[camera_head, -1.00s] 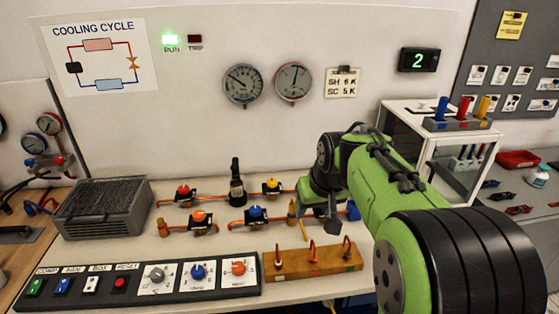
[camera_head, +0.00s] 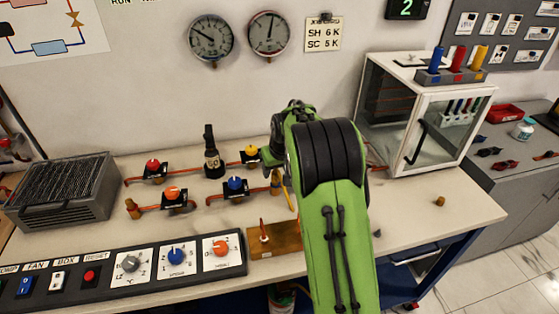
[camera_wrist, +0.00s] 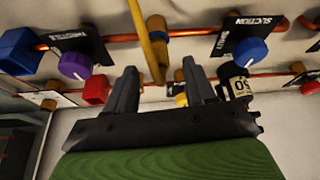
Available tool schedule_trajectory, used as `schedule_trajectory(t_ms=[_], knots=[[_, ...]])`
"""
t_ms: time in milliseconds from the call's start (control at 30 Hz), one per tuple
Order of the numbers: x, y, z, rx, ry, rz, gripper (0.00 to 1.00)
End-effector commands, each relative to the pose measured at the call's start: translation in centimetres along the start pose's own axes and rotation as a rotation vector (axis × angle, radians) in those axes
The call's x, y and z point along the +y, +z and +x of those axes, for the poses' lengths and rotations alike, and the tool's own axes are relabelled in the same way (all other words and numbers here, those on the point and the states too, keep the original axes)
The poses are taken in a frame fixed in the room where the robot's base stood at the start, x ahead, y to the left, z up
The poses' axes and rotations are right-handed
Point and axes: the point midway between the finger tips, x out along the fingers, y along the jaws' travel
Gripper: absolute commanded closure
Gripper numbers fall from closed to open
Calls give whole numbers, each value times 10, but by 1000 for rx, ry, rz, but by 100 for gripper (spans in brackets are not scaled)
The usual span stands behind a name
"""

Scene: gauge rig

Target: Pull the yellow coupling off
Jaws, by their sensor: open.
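The yellow coupling (camera_wrist: 148,42) shows in the wrist view as a slim yellow piece at a brass fitting (camera_wrist: 158,24) on a copper pipe. In the head view a thin yellow part (camera_head: 289,190) shows just left of my arm, mostly covered by it. My gripper (camera_wrist: 162,80) is open in the wrist view, with one dark finger on each side. The coupling's end lies between the fingertips, or just beyond them; I cannot tell the depth. No contact is visible. My arm hides the gripper in the head view.
A wooden block (camera_head: 284,236) and control panel (camera_head: 125,272) are in front.

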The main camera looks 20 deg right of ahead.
Motion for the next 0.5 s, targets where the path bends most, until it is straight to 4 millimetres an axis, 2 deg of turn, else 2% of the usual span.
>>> schedule_trajectory(t_ms=[33, 200, 500], knots=[[0, 1, 13, -2, 0, 0, 46], [0, 0, 34, 1, 0, 0, 46], [0, 0, 39, 1, 0, 0, 46]])
